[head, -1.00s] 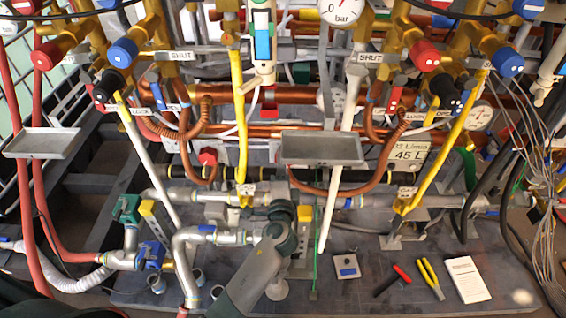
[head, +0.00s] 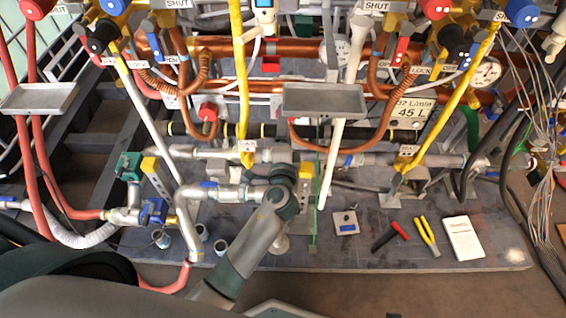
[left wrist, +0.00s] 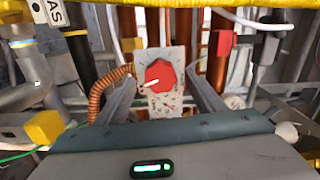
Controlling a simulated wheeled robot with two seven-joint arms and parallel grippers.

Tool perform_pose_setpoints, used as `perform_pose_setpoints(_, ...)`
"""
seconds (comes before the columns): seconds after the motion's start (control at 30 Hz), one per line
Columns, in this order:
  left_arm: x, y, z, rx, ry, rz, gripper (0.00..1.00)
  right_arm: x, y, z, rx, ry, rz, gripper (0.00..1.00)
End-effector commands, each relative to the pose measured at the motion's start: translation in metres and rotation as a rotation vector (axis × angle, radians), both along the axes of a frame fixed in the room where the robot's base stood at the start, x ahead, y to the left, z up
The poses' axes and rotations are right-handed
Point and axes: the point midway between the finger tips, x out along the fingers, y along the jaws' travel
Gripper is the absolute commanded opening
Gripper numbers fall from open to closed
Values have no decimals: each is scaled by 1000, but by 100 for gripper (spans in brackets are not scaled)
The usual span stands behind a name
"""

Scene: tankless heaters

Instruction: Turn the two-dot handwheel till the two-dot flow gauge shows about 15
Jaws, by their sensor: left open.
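In the left wrist view a red handwheel (left wrist: 160,75) with a white pointer mark sits on a pale grey plate (left wrist: 165,102). My left gripper (left wrist: 163,98) is open. Its two grey fingers stand apart, one on each side of the plate in the picture; I see no contact. A red handwheel (head: 208,111) also shows in the head view left of centre; I cannot tell if it is the same one. Round gauges show at the right (head: 487,72) and behind the tray (head: 335,50). Their readings and any dots are too small to read. My right gripper is out of view.
Copper pipes (head: 300,87), a yellow pipe (head: 241,80) and a grey tray (head: 323,100) crowd the area. Red-black pliers (head: 390,236), yellow pliers (head: 427,237) and a white booklet (head: 463,238) lie on the grey base board. Loose cables hang at the right.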

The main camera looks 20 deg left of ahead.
Motion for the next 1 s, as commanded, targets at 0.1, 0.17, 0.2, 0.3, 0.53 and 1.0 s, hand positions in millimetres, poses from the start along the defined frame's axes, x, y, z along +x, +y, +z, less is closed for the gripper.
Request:
perform_pose_setpoints(0.1,-21,-6,-3,0,3,0,63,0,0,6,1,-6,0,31)
perform_pose_setpoints(0.17,-32,-9,-3,-2,3,0,63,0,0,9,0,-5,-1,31)
perform_pose_setpoints(0.2,-40,-12,-3,-2,3,0,63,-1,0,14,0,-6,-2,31)
perform_pose_setpoints(0.3,-60,-17,-3,-3,2,0,63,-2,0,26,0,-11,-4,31)
perform_pose_setpoints(0.53,-103,-30,-3,-2,3,-1,63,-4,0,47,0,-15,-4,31)
perform_pose_setpoints(1.0,-142,-41,-1,1,1,-1,63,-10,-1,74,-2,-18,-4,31)
